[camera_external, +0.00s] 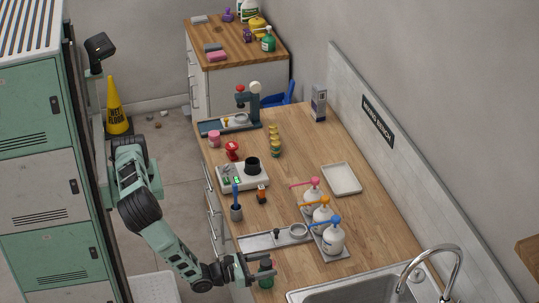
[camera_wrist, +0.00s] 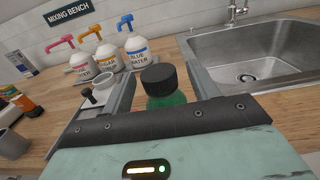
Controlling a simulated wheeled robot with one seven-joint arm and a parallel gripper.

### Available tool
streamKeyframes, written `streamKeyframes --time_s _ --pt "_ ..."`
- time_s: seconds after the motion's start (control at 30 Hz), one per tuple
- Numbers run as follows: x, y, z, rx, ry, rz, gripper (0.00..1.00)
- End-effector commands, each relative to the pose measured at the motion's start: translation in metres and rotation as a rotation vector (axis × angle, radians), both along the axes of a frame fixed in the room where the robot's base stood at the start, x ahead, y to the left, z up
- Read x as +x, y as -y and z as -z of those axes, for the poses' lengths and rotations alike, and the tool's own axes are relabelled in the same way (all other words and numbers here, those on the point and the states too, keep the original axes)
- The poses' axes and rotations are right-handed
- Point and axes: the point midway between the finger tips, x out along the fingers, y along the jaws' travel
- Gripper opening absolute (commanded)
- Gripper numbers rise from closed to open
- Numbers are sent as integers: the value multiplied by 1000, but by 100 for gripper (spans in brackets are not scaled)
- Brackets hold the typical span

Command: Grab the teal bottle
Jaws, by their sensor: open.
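The teal bottle (camera_wrist: 166,99) has a black cap and stands upright on the wooden counter near the sink; it also shows in the external view (camera_external: 266,281), partly covered by my gripper. My gripper (camera_wrist: 158,72) is open, with one finger to the left of the bottle and one to the right. In the external view my gripper (camera_external: 262,270) reaches over the counter's near edge at the bottle. The bottle's lower part is hidden behind the gripper body in the wrist view. I cannot tell whether the fingers touch it.
A steel sink (camera_external: 352,287) lies to the right of the bottle. Pump bottles with pink, orange and blue tops (camera_external: 322,215) stand on a tray behind it. A steel strip with a small cup (camera_external: 298,231) lies close by. A white tray (camera_external: 341,179) is farther back.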

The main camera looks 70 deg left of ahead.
Motion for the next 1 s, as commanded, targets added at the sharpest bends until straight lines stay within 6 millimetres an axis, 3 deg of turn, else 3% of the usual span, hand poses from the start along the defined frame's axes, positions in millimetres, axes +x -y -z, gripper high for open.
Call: streamKeyframes --time_s 0.2,0.43,0.67,1.0 --pt "23 0 -1 0 0 0 60" --pt "24 0 0 0 0 1 60" --pt "24 0 0 0 0 1 0" --pt "24 1 -3 -1 0 1 0"
